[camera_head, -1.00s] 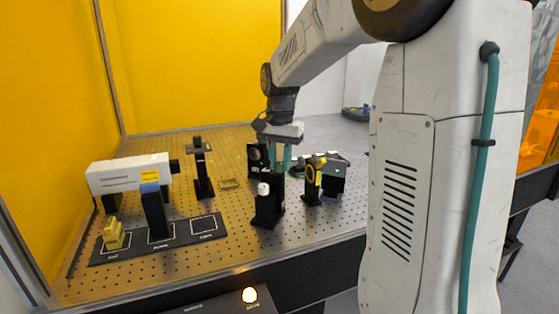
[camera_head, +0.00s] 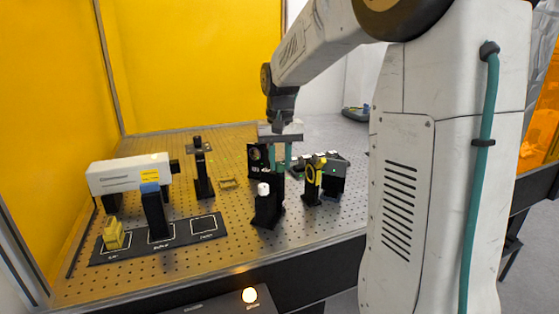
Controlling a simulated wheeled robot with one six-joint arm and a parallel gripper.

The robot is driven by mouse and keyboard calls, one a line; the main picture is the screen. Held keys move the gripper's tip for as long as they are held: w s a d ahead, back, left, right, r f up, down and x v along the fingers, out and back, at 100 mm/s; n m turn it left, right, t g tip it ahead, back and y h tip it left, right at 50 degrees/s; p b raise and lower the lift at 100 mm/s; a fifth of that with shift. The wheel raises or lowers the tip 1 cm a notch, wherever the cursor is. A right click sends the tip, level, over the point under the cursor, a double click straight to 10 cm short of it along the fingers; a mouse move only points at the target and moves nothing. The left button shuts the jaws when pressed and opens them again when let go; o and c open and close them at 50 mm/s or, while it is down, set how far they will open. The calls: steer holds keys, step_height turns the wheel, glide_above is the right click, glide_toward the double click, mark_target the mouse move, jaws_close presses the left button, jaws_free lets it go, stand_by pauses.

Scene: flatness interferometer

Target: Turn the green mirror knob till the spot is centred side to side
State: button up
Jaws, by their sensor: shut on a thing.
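My gripper (camera_head: 281,158) points down over the middle of the breadboard, its two teal fingers shut at the right side of a black mirror mount (camera_head: 256,158) with a round mirror face. The fingers are shut on the green mirror knob, which is too small and covered to make out here. The spot and whatever shows its side-to-side position cannot be made out in this view.
A black post with a white top (camera_head: 264,200) stands just in front of my gripper. A yellow-ringed mount (camera_head: 313,178) stands to the right. A white laser box (camera_head: 128,173) and a black tray (camera_head: 190,233) are at left. A lamp (camera_head: 250,295) glows at the front edge.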

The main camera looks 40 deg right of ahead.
steer(key=shift+w, duration=0.1)
stand_by(0.3)
steer(key=o, duration=1)
steer(key=shift+r, duration=3.95)
steer(key=shift+r, duration=0.1)
step_height(320, 180, up, 11)
glide_above(280, 163)
